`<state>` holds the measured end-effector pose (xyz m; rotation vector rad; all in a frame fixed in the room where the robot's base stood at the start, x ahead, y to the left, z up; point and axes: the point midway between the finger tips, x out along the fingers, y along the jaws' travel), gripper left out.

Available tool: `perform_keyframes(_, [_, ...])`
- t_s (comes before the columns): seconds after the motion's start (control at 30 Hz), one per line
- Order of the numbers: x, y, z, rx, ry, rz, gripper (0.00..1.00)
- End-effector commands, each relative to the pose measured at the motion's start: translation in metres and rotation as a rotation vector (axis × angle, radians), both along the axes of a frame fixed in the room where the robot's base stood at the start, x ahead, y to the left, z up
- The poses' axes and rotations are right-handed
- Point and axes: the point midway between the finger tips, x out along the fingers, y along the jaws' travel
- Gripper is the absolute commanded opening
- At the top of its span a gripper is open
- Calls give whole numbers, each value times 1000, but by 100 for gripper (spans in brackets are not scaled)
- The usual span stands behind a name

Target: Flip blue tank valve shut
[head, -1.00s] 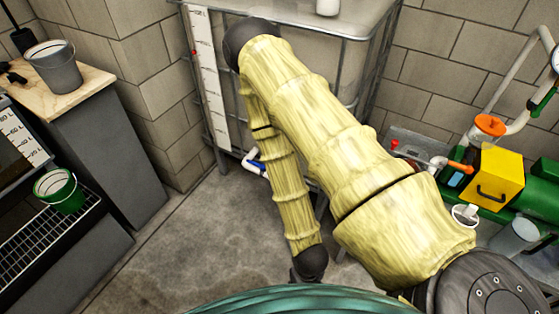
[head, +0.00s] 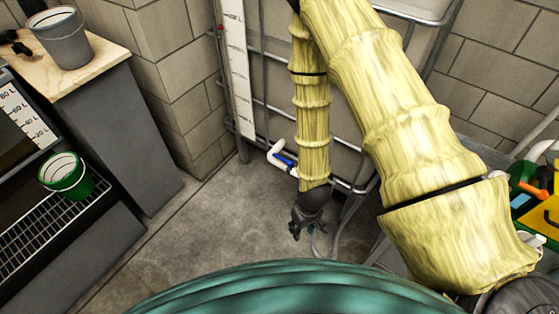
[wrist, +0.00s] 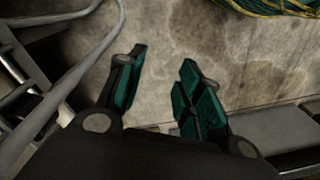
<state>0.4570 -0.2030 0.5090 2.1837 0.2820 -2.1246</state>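The blue valve handle (head: 284,159) sits on a white pipe outlet (head: 281,155) low at the front of the caged tank (head: 350,100) in the head view. My forearm partly covers the tank just to the right of the valve. My gripper (head: 297,236) hangs below and slightly right of the valve, apart from it, pointing down towards the floor. In the wrist view my gripper (wrist: 155,85) shows two teal-padded fingers spread apart with nothing between them. The valve does not show in the wrist view.
A grey hose or tube (wrist: 85,70) runs along the left of the wrist view, near the gripper. A dark cabinet with a green bucket (head: 66,176) stands at the left. The concrete floor (head: 200,240) between is clear.

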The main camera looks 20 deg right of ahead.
Motion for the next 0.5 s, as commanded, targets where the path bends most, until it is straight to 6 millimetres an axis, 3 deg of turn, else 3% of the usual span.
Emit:
perform_keyframes(0.03, [37,3,-16,-1,-19,45,36])
perform_keyframes(0.17, [114,6,-16,-24,-37,168,36])
perform_keyframes(0.3, [194,3,1,-83,-57,292,36])
perform_keyframes(0.5, [278,-6,43,-186,-75,414,36])
